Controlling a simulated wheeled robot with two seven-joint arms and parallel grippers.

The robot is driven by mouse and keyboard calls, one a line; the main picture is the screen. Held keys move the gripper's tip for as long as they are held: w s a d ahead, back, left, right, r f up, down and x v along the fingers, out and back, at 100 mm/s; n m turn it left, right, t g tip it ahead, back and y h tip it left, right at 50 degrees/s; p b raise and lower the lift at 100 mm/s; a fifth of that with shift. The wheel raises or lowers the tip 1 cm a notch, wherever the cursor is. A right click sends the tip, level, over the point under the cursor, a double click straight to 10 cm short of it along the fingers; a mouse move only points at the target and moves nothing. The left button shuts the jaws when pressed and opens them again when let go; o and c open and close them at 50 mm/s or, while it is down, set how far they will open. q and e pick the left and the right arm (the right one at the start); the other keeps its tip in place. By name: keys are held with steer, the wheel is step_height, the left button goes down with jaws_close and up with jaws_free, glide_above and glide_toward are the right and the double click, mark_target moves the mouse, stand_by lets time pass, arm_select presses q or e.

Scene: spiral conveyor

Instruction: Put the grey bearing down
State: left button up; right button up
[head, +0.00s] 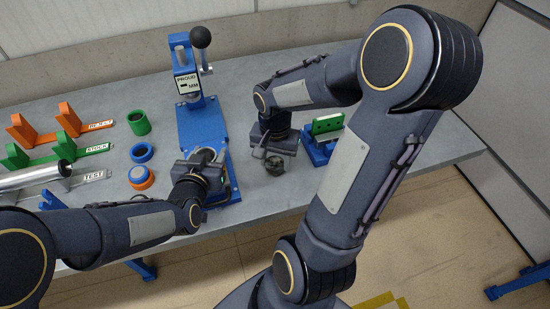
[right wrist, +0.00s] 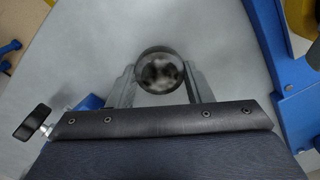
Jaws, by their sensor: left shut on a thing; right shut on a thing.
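The grey bearing (head: 275,165) is a dark, round metal ring under my right gripper (head: 274,157), over bare table right of the blue press. In the right wrist view the bearing (right wrist: 160,72) sits between the two fingertips of the right gripper (right wrist: 161,84), which is shut on it. Its round opening faces the camera. I cannot tell whether it touches the table. My left gripper (head: 206,166) is low over the front of the blue press base (head: 222,150). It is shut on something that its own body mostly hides.
The press (head: 188,80) has a black-knobbed lever. Left of it are a green ring (head: 138,122), a blue ring (head: 142,152) and an orange-and-blue ring (head: 140,177), near labelled racks (head: 75,150). A blue stand with a green block (head: 326,124) is right of my right gripper. Table front right is clear.

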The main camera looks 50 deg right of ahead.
mark_target(275, 163)
steer(key=o, duration=1.1)
steer(key=shift+f, duration=0.1)
step_height(275, 163, up, 12)
steer(key=shift+r, duration=0.15)
arm_select(q)
steer(key=o, duration=1.4)
